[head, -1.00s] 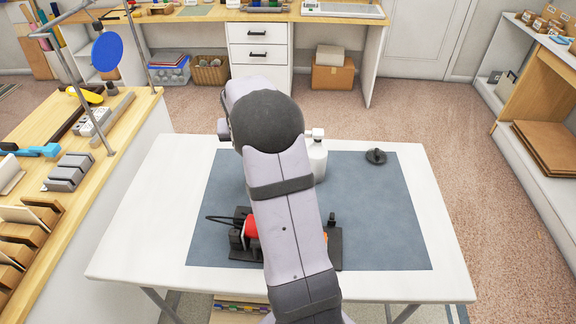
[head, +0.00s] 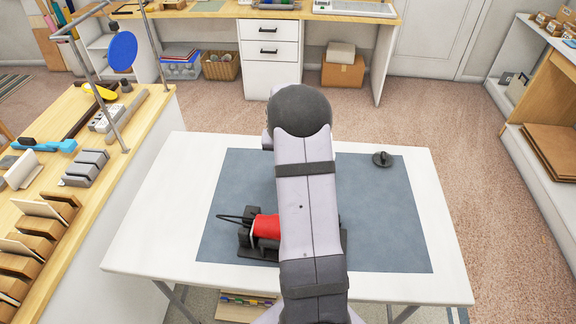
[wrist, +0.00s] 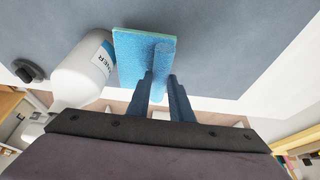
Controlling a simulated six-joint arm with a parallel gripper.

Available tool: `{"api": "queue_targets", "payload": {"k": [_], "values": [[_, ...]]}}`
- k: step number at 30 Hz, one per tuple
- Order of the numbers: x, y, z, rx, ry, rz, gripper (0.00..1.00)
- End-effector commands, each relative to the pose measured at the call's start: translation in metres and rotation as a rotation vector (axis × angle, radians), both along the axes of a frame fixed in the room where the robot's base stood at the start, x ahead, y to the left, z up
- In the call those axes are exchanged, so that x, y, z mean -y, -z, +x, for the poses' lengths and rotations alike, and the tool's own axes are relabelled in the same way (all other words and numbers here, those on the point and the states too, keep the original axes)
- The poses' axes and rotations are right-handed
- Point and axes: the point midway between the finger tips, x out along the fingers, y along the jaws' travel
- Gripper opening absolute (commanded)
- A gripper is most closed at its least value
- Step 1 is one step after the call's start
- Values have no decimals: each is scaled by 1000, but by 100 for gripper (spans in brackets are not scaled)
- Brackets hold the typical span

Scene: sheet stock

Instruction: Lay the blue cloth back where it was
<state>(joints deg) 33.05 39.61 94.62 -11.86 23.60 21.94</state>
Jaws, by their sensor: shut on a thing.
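The blue cloth (wrist: 128,52) shows in the wrist view as a light blue, thin, flat piece with a ridge standing up in its middle. My gripper (wrist: 163,82) is shut on that ridge, with a dark finger on each side. The cloth is over or on the grey-blue mat (wrist: 225,45); I cannot tell whether it touches it. In the head view my arm hides the gripper and the cloth.
A white bottle (wrist: 85,72) with a label stands close beside the cloth. The mat (head: 385,220) lies on a white table (head: 150,215). A red roll-like thing (head: 266,227) sits in a black holder at the front. A black knob-like thing (head: 382,159) stands back right. The mat's right side is clear.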

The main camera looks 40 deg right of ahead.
Motion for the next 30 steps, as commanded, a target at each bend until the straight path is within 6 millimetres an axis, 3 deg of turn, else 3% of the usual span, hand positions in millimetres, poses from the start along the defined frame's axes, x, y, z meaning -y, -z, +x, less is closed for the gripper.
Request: {"api": "queue_targets", "payload": {"k": [5,14,28,29,30], "values": [[0,5,0,-1,-2,-1,0],[0,37,0,-1,-1,0,0],[0,45,0,2,-1,-1,0],[0,43,0,2,-1,-1,27],[0,43,0,1,-1,0,36]]}}
